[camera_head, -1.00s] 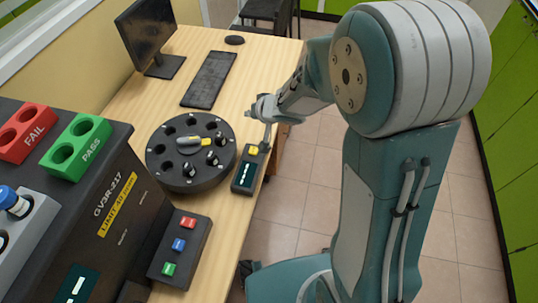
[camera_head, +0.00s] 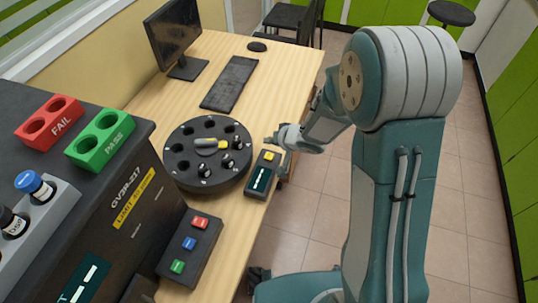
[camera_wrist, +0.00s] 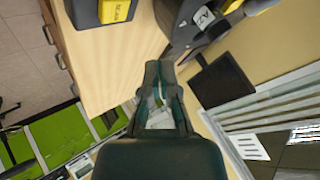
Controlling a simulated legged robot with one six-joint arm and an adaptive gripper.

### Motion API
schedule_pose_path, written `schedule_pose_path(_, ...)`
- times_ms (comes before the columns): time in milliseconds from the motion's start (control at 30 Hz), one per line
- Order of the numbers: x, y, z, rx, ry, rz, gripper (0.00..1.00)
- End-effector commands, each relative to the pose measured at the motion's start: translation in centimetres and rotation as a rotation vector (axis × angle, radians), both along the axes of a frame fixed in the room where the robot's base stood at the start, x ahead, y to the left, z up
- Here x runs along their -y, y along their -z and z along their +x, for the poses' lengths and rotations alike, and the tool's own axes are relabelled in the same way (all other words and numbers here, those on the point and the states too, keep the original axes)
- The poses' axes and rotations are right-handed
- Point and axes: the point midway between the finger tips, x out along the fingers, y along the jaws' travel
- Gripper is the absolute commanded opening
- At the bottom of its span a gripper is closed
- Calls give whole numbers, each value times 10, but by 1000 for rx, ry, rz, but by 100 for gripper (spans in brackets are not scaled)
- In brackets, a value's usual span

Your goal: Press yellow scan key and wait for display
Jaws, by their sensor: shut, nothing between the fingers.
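The scanner (camera_head: 261,180) is a small dark handheld-sized unit at the table's right edge in the head view. Its yellow scan key (camera_head: 269,156) is on its far end, and its dark teal display (camera_head: 261,178) shows pale marks too small to read. My gripper (camera_head: 278,142) is shut and empty, close beside the key's far right side; I cannot tell whether it touches. In the wrist view, the yellow key (camera_wrist: 115,10) with dark lettering is at the top edge, left of my gripper (camera_wrist: 158,72), and apart from it in the picture.
A round black carousel (camera_head: 208,153) with several vials stands left of the scanner. A dark analyser (camera_head: 130,205) with red and green racks is at left. A button box (camera_head: 188,246) is in front. A keyboard (camera_head: 229,83) and monitor (camera_head: 174,35) are behind.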

Motion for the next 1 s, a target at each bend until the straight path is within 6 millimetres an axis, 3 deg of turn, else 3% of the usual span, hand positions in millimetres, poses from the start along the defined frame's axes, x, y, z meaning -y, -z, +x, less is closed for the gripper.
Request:
schedule_pose_path(200,0,28,-1,-3,1,0,0)
schedule_pose_path(400,0,44,0,0,0,0,0)
schedule_pose_path(1000,0,47,0,2,1,-1,0)
